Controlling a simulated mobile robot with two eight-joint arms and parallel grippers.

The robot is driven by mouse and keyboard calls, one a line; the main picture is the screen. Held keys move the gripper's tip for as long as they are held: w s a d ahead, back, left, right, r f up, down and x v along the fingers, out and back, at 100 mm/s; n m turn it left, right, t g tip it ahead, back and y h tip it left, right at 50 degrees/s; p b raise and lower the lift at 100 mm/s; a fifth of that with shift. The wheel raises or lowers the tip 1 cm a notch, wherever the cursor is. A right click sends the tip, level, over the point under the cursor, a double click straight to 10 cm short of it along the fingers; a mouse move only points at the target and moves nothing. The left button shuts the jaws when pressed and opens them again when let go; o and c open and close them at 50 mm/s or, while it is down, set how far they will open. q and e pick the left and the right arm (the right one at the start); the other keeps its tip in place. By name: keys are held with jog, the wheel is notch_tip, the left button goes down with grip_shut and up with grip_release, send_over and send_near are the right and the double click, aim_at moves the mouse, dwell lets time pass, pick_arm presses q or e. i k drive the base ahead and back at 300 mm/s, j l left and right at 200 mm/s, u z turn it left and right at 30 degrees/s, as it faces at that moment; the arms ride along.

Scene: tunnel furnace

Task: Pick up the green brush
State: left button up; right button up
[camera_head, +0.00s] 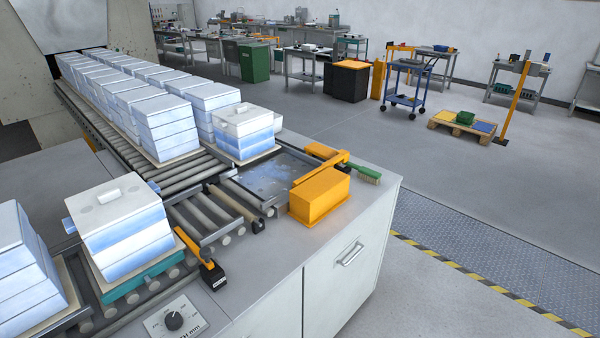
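The green brush (366,174) lies on the far right part of the grey cabinet top, near its right edge. Its green handle points back to the left and its pale bristles show at the right end. It lies just behind the orange box (320,195) and beside an orange bracket (326,158); I cannot tell whether it touches the bracket. Neither of my grippers is in view.
The cabinet top (270,262) is clear in front of the orange box. White-blue block stacks (122,225) stand on the roller conveyor (205,215) at left. A black-yellow floor stripe (470,277) and open floor (440,180) lie to the right.

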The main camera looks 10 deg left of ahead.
aim_at(369, 174)
jog(key=i+u, duration=0.1)
jog(key=u, duration=0.3)
jog(key=l+u, duration=0.15)
jog(key=u, duration=0.25)
jog(key=i+l+u, duration=0.1)
jog(key=u, duration=0.3)
jog(key=l+u, duration=0.2)
jog(key=u, duration=0.2)
jog(key=i+l+u, duration=0.1)
jog(key=l+u, duration=0.2)
jog(key=l, duration=0.2)
jog(key=l+u, duration=0.3)
jog(key=l, duration=0.25)
jog(key=l+u, duration=0.25)
jog(key=l, duration=1.25)
jog(key=k+l, duration=0.15)
jog(key=l, duration=0.75)
jog(key=k, duration=0.05)
